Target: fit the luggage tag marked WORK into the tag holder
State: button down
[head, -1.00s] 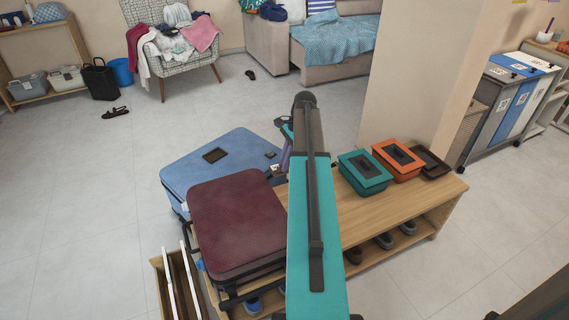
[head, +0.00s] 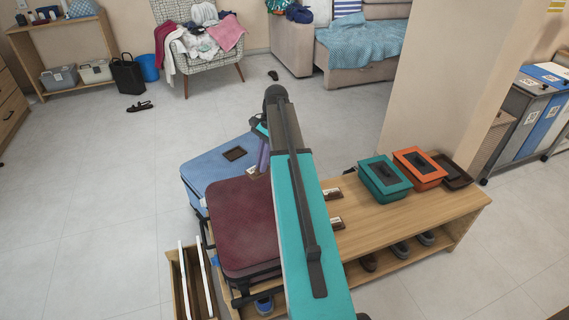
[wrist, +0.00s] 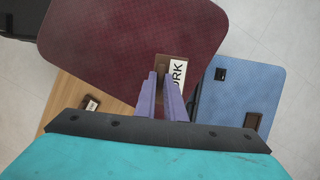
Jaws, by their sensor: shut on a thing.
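My gripper (wrist: 160,82) is shut on the WORK tag (wrist: 177,72), a white label on a brown backing. Only "ORK" shows clearly; a finger hides the rest. The tag is held above the maroon suitcase (wrist: 125,35), near its edge facing the blue suitcase (wrist: 240,95). A dark rectangular frame (wrist: 221,74), which looks like the tag holder, lies on the blue suitcase, right of the tag and apart from it. It also shows in the head view (head: 235,154). There, a purple finger (head: 263,158) shows beside the arm, and the held tag is mostly hidden.
Two other tags (head: 332,193) (head: 336,222) lie on the wooden bench (head: 400,225). Teal (head: 384,180) and orange (head: 419,168) boxes stand at its right.

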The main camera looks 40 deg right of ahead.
jog(key=w+a+r+n, duration=0.1)
jog(key=a+r+n, duration=0.1)
jog(key=a, duration=0.6)
jog(key=w+a+r+n+g, duration=0.1)
jog(key=w+a+r+n, duration=0.1)
jog(key=a, duration=0.7)
jog(key=w+a+r+n+g, duration=0.1)
jog(key=w+a+r+n, duration=0.1)
jog(key=a, duration=0.7)
jog(key=shift+n+h, duration=0.4)
jog(key=shift+n, duration=0.5)
jog(key=shift+r, duration=0.1)
